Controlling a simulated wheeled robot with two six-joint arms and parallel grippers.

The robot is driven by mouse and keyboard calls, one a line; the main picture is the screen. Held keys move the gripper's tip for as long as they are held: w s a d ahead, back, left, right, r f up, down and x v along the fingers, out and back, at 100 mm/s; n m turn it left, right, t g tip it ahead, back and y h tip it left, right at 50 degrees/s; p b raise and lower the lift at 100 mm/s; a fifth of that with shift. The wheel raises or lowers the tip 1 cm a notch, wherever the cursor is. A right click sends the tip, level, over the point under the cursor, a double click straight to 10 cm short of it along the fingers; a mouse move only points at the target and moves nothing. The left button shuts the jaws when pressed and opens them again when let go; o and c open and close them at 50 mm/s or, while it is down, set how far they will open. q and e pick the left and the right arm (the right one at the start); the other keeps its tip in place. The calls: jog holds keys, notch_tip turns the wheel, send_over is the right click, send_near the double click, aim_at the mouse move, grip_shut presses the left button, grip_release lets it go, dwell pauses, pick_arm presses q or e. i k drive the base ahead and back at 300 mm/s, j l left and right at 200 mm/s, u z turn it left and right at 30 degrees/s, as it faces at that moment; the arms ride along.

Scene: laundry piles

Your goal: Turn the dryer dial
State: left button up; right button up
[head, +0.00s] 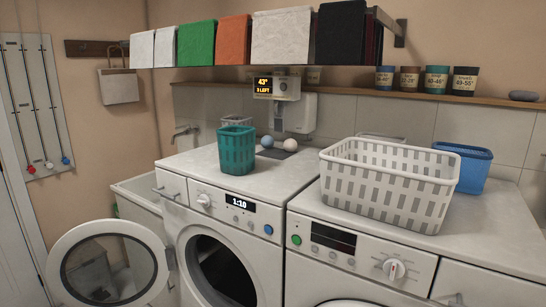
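Two white front-loading machines stand side by side; no readable label tells which is the dryer. The left machine (185,235) has a white round dial (204,200) at the left of its panel, a lit display (240,203) reading 1:10, and a blue button (268,229). Its round door (108,268) hangs open to the left. The right machine (345,276) has a white dial (394,269) with a red mark near the right of its panel, a dark display (333,238) and a green button (296,240). Neither gripper is in view.
A white laundry basket (390,185) and a blue bin (473,167) stand on the right machine's top. A teal basket (237,150) and several balls (267,142) are on the left one. A shelf of folded cloths (283,38) hangs above. Both dial fronts look unobstructed.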

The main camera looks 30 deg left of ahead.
aim_at(204, 200)
jog(key=k+u, duration=0.15)
jog(key=u, duration=1.2)
